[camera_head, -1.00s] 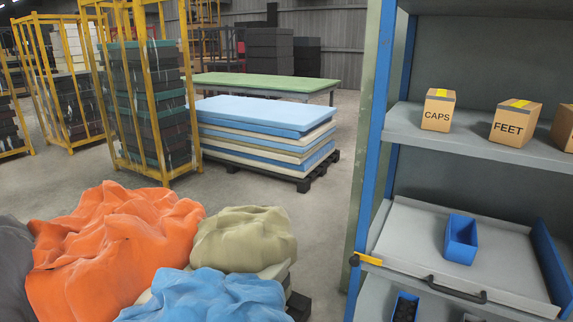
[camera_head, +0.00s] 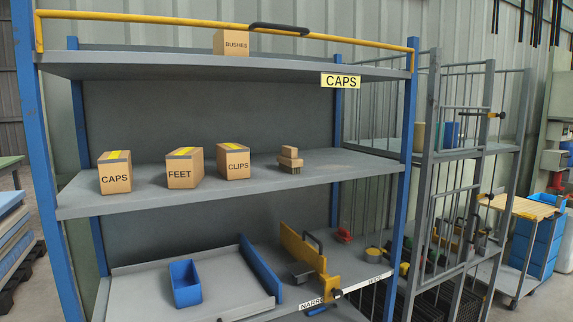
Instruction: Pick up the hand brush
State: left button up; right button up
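I cannot clearly pick out a hand brush in this view. A small dark grey object (camera_head: 301,272) sits beside the yellow divider (camera_head: 303,252) on the lower shelf, too small to name. A small red object (camera_head: 343,235) lies further right on that shelf. Neither of my grippers shows in the head view.
Boxes marked CAPS (camera_head: 115,172), FEET (camera_head: 184,168) and CLIPS (camera_head: 233,162) and small stacked brown blocks (camera_head: 290,158) stand on the middle shelf. A BUSHES box (camera_head: 231,43) is on top. A blue bin (camera_head: 185,284) sits on the lower tray. A barred rack (camera_head: 455,170) stands right.

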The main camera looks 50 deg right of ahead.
aim_at(289, 161)
jog(key=z, duration=1.75)
